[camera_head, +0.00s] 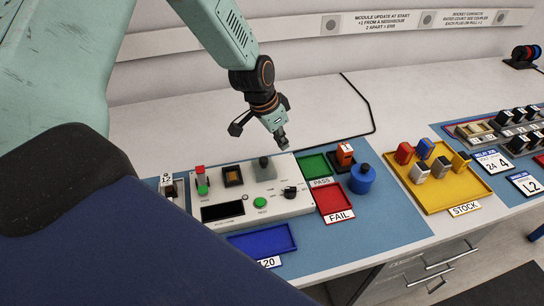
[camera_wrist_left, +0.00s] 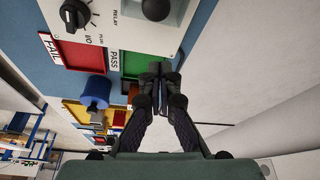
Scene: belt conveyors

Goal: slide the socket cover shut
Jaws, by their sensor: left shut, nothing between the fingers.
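The white test panel (camera_head: 285,207) lies on a blue mat. On its upper part is a dark square socket opening (camera_head: 233,176) with a brownish inside. Just right of it is a grey plate with a black knob, which looks like the socket cover (camera_head: 265,170); it appears to sit beside the opening, not over it. In the left wrist view the cover's knob (camera_wrist_left: 156,8) shows at the top edge. My left gripper (camera_head: 283,145) is shut and empty, above and behind the panel, apart from the knob. It also shows in the left wrist view (camera_wrist_left: 160,72). My right gripper is not seen.
Right of the panel are a green PASS tray (camera_head: 313,166), a red FAIL tray (camera_head: 330,200), an orange module (camera_head: 345,154) and a blue knobbed cylinder (camera_head: 362,181). A yellow stock tray (camera_head: 464,197) stands further right. The white table behind is clear except for a black cable.

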